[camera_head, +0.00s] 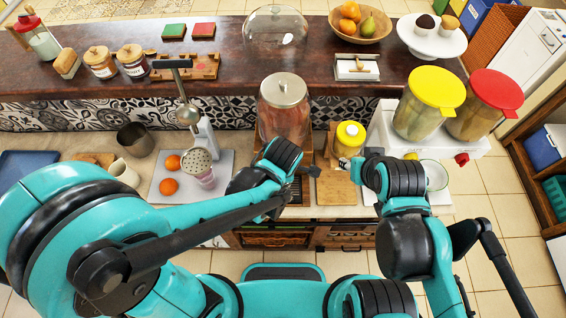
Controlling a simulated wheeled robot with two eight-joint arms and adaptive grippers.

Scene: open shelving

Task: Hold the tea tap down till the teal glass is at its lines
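A tall lidded glass dispenser of reddish-brown liquid (284,112), which looks like the tea one, stands on the counter at the middle. Its tap and the space under it are hidden behind my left gripper (308,171), which is close in front of it. I cannot tell whether the gripper touches the tap. My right gripper (350,166) is a little to the right, above the counter by a wooden board (336,188). The finger gaps of both grippers are too small to read. I cannot make out a clearly teal glass; a pale clear glass (434,174) stands right of my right gripper.
A yellow-lidded jar (350,136) stands just behind my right gripper. Two large dispensers, yellow-lidded (428,103) and red-lidded (484,105), stand on a white base at right. A citrus press (198,158) with a pink glass (206,178) is at left.

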